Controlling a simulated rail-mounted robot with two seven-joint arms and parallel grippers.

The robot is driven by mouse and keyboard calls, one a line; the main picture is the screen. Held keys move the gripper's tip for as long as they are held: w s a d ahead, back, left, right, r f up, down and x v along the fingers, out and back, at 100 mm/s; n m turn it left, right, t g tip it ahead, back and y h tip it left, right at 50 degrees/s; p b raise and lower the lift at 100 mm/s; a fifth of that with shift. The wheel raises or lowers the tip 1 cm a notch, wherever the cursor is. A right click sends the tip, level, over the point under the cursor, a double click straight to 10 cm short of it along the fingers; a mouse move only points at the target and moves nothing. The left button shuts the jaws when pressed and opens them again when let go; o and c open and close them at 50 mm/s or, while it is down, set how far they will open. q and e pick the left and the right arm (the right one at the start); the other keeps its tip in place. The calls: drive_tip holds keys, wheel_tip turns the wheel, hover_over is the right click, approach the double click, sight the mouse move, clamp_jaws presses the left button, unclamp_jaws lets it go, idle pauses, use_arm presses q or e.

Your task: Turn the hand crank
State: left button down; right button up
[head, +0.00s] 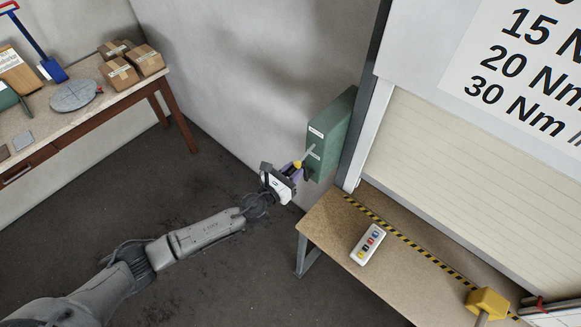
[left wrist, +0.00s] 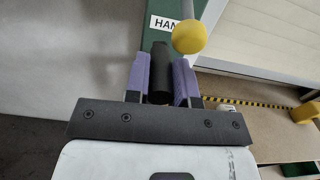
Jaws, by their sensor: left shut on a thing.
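The green box (head: 341,120) is fixed to the wall beside the shutter frame and bears white labels. My left gripper (head: 298,173) is at the lower front of the box. In the left wrist view its purple fingers (left wrist: 160,82) are shut on a black cylindrical handle (left wrist: 159,65), which I take for the crank's grip. The crank arm behind it is hidden. A yellow ball (left wrist: 189,37) on a grey rod is just right of the handle. My right gripper is not in view.
A workbench (head: 322,222) with a white button remote (head: 367,244) and a yellow block (head: 487,302) stands below the shutter (head: 440,165). A table (head: 100,112) at the left holds boxes (head: 120,73) and a grey disc (head: 75,95). The floor between is clear.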

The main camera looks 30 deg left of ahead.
use_arm(q)
drive_tip(key=shift+d+m, duration=0.2)
drive_tip(key=shift+m, duration=0.1)
idle(0.4)
drive_tip(key=c, duration=1)
unclamp_jaws()
drive_tip(key=shift+o, duration=0.2)
drive_tip(key=shift+s, duration=0.1)
drive_tip(key=b+v, duration=0.2)
drive_tip(key=v, duration=1.1)
drive_tip(key=shift+s, duration=0.35)
drive_tip(key=shift+a, duration=0.15)
